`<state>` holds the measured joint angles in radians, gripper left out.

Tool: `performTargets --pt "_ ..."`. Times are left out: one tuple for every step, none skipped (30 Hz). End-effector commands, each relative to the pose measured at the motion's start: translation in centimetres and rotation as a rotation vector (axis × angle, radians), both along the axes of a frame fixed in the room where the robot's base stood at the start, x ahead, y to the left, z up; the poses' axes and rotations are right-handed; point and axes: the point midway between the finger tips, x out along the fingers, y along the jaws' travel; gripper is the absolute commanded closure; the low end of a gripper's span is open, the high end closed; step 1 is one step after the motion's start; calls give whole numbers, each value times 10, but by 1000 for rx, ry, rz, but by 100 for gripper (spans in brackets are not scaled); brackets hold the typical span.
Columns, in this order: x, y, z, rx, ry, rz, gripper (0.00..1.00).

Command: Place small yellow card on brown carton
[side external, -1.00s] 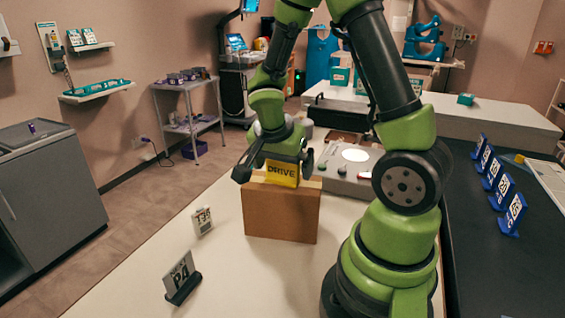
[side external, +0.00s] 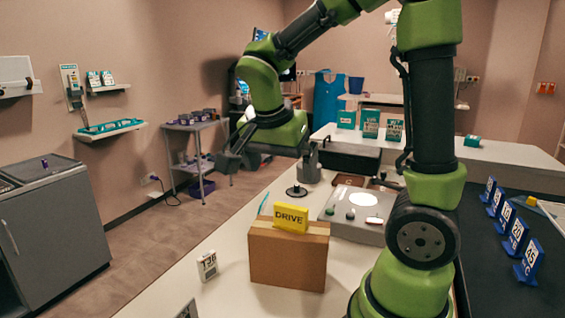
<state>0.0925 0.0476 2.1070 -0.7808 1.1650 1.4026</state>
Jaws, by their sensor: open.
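The small yellow card (side external: 291,217), printed "DRIVE", stands upright on top of the brown carton (side external: 288,258). The carton sits on the white table. My gripper (side external: 226,165) is up and to the left of the card, clear of it, with its fingers apart and nothing between them.
A white card marked "T36" (side external: 208,266) stands left of the carton, and part of another shows at the bottom edge. A grey panel with buttons and a lit disc (side external: 354,212) lies behind the carton. Several blue number stands (side external: 515,242) line the dark surface at right.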

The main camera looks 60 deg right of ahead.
Motion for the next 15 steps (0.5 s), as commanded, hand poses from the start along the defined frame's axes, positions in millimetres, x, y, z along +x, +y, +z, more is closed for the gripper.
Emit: performTargets --pt "-3 5 4 17 -7 32 1" --pt "-5 8 7 31 -12 67 1" --pt "-10 15 10 57 -24 128 1" --pt "-14 21 13 80 -34 185 1" --pt "-18 27 17 103 -51 252 1" --pt "-25 37 21 133 -75 353 1" --pt "-30 45 25 151 -98 437 1" --pt "-35 53 28 168 -123 522 1" --pt "-42 62 32 180 -159 635 1" --pt "-47 69 34 185 -187 715 1" --pt "-51 76 37 185 -216 794 1" --pt "-57 83 40 181 -254 891 1" --pt "-60 89 42 174 -283 958 1" --pt "-64 93 44 165 -309 1018 1" --pt "-68 98 45 151 -339 1086 1"
